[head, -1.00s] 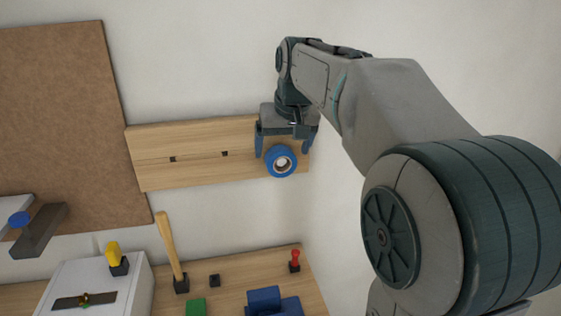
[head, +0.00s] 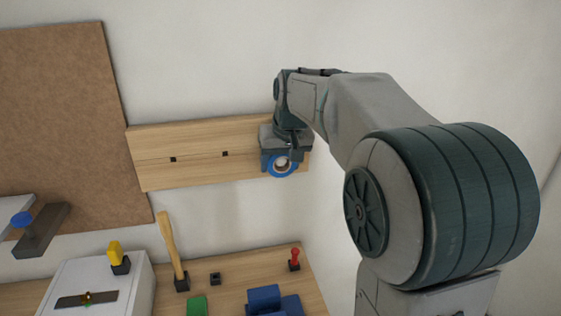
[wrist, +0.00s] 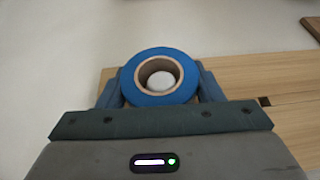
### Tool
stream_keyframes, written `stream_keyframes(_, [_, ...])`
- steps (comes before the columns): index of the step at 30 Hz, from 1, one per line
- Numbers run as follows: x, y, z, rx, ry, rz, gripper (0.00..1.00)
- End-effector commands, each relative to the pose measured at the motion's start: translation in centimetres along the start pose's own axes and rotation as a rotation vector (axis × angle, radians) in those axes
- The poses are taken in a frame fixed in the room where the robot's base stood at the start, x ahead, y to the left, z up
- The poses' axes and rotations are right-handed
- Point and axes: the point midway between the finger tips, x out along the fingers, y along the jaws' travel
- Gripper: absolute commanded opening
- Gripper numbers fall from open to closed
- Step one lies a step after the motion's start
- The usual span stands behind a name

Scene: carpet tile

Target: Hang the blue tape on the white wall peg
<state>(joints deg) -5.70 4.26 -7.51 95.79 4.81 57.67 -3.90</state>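The blue tape (head: 283,175) is a thick ring with a brown core, in front of the wooden wall board. In the wrist view the tape (wrist: 130,90) faces me, and the round white peg (wrist: 160,80) shows through its hole. My gripper (head: 283,165) is at the tape, covering its upper part in the head view. In the wrist view my gripper (wrist: 161,80) has one finger on each side of the tape, very close to its outer edge. Whether they press on it I cannot tell. How deep the peg sits in the hole is hidden.
The wooden board (head: 180,145) has two small dark sockets left of the tape. A brown panel (head: 50,120) is further left. Below, a bench (head: 230,285) holds a wooden-handled tool (head: 172,250), a red peg (head: 294,259) and blue blocks (head: 268,298). Wall above is bare.

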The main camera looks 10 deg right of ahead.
Motion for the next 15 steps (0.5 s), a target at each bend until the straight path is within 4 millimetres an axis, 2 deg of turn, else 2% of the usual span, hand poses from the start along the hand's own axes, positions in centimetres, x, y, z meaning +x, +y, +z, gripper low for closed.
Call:
stream_keyframes(2, [-0.03, 0.0, -0.01, 0.0, 0.001, 0.0, 0.33])
stream_keyframes(13, [-0.42, 0.01, -0.21, 0.001, 0.002, 0.0, 0.33])
stream_keyframes(15, [-0.74, 0.07, 0.31, 0.001, 0.001, 0.0, 0.33])
